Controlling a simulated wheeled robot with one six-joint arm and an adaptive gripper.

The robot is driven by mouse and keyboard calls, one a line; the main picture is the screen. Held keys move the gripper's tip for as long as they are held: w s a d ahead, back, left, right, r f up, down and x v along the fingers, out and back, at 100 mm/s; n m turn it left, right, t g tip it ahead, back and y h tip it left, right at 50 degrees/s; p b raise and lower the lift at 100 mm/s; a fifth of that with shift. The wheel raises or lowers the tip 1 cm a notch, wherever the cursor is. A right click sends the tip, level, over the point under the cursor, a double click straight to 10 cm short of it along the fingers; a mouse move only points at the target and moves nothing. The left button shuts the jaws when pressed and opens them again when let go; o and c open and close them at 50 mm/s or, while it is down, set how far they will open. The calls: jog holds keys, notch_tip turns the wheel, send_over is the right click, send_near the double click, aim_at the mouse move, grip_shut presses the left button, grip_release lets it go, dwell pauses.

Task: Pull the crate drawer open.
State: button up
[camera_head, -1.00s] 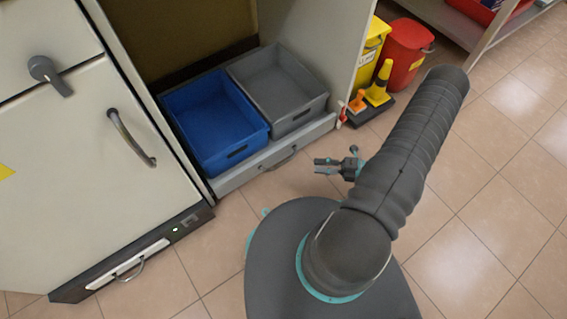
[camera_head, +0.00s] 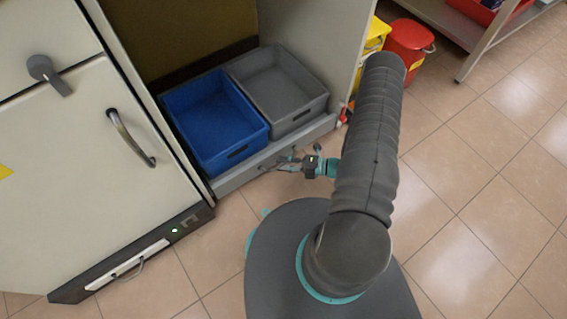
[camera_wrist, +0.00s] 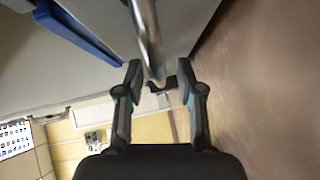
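The crate drawer (camera_head: 228,183) is a low grey drawer at the foot of the open cabinet, carrying a blue crate (camera_head: 207,157) and a grey crate (camera_head: 306,113). My gripper (camera_head: 284,162) is at the drawer's front, over its handle, and hides most of that handle in the head view. In the wrist view, my gripper (camera_wrist: 160,72) is open. The drawer appears shut in the cabinet.
A beige cabinet door (camera_head: 80,190) with a bar handle stands left of the drawer. A yellow bin (camera_head: 374,38) and a red bin (camera_head: 410,42) stand to the right. The tiled floor (camera_head: 470,190) in front and to the right is free.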

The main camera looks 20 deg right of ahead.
jog(key=shift+a, duration=0.15)
grip_shut()
